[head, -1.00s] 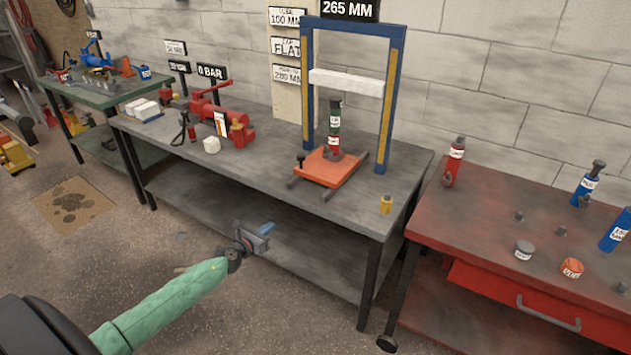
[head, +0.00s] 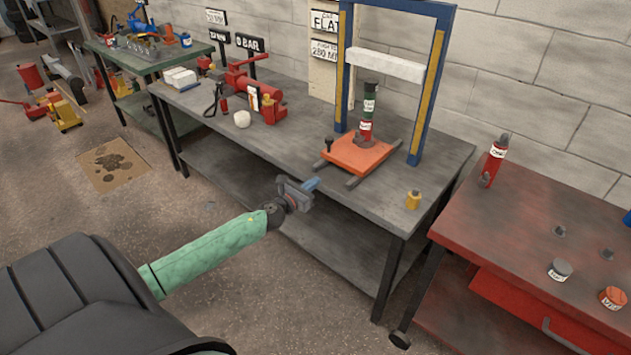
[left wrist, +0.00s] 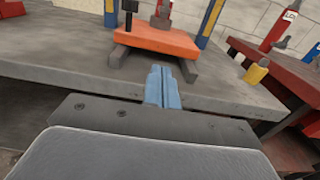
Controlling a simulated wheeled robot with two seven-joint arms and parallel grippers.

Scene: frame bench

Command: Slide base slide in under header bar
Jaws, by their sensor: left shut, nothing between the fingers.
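The base slide is an orange plate (head: 359,154) on two dark rails on the grey bench, with a dark knob (head: 328,143) at its front left. A red and green cylinder (head: 367,115) stands upright on it. The white header bar (head: 384,65) spans the blue frame (head: 432,85) above and behind the plate. My left gripper (head: 311,184) is shut and empty, just in front of the bench's front edge. In the left wrist view its blue fingers (left wrist: 162,85) point at the orange plate (left wrist: 158,38), short of it; the knob (left wrist: 130,8) shows there too. My right gripper is not in view.
The grey bench (head: 290,145) also holds a red pump (head: 258,85), a white lump (head: 242,119) and a small yellow bottle (head: 413,200). A red cabinet (head: 520,235) stands to the right. The bench top left of the plate is clear.

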